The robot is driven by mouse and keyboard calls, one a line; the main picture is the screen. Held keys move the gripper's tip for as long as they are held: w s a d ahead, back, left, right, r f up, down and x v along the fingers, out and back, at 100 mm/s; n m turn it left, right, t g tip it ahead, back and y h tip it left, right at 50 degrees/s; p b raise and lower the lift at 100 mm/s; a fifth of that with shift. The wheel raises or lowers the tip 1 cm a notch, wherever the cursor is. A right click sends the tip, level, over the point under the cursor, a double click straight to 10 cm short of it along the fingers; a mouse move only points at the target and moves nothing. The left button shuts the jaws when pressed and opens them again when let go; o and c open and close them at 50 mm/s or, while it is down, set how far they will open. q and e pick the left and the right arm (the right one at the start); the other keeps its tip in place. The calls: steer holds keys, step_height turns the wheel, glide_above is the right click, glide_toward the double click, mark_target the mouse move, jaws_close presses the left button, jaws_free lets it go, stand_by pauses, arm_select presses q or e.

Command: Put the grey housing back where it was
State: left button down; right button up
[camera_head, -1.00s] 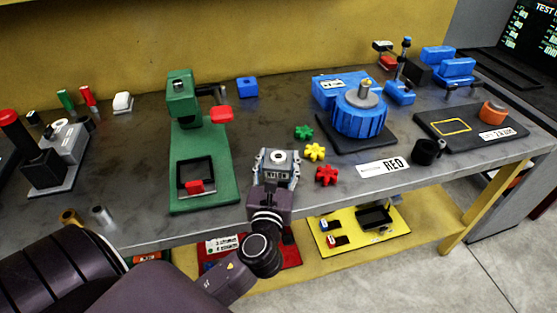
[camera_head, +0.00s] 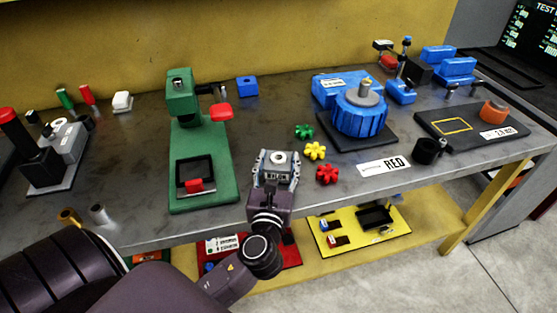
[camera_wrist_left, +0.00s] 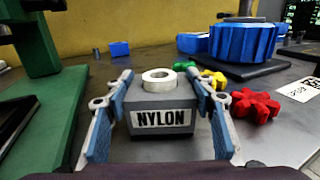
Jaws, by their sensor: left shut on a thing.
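The grey housing (camera_wrist_left: 160,104) is a block with a white ring on top and a "NYLON" label on its front. In the left wrist view it sits upright between the two blue-padded fingers of my left gripper (camera_wrist_left: 158,118). In the head view my left gripper (camera_head: 277,172) is shut on the housing (camera_head: 278,160) near the table's front edge, right of the green press. I cannot tell whether the housing touches the table. My right gripper is not in view.
The green press (camera_head: 203,180) stands to the left. Green (camera_head: 304,131), yellow (camera_head: 315,151) and red (camera_head: 327,174) star knobs lie just right of the housing. The blue tilting positioner (camera_head: 360,115) and a "RED" card (camera_head: 384,167) are further right. Bare table lies behind the housing.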

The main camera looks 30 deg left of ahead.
arm_select(q)
steer(key=shift+f, duration=0.25)
